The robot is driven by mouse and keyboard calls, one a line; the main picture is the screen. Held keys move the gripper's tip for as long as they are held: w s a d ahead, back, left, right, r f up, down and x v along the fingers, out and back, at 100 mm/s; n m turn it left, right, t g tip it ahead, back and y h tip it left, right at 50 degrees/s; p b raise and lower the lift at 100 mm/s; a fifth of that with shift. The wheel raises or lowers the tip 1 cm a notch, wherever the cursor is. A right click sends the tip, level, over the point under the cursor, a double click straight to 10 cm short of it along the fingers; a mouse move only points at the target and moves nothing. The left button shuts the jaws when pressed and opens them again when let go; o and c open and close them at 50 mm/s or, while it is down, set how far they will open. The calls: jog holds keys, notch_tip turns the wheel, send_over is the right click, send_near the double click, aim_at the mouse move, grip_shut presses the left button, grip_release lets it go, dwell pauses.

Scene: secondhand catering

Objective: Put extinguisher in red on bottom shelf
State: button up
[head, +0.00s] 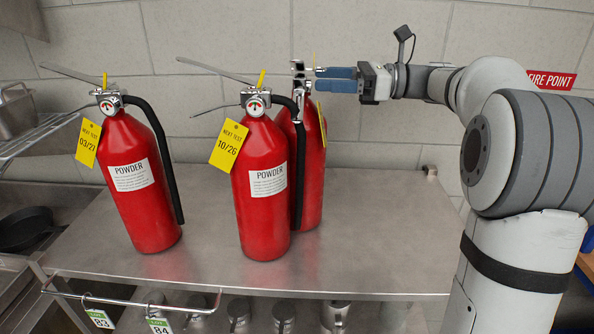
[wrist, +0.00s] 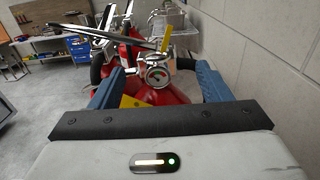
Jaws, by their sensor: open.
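Three red powder extinguishers stand upright on the steel table (head: 375,225). The left extinguisher (head: 150,215) has a yellow tag reading 03/21; the front middle extinguisher (head: 262,220) has one reading 10/26. The rear extinguisher (head: 313,175) is partly hidden behind the middle one. My gripper (head: 319,79) is open at the right of the rear extinguisher's valve head. In the wrist view, a round gauge (wrist: 157,77) shows between the blue fingers, with no grip on it. Its needle reading is too small to tell. The bottom shelf is mostly hidden under the tabletop.
Several metal containers (head: 284,314) stand below the tabletop. A rail (head: 130,301) with labels 83 and 84 runs along the front left. A sink with a dark pan (head: 27,230) and a wire rack (head: 38,133) are at left. The tiled wall is close behind. The tabletop's right part is clear.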

aim_at(306, 74)
jog(key=a+p, duration=0.1)
jog(key=a, duration=0.3)
jog(key=shift+s+a+f, duration=0.1)
jog(key=shift+a, duration=0.2)
jog(key=shift+f, duration=0.1)
grip_shut()
dwell(0.4)
jog(key=shift+r, duration=0.25)
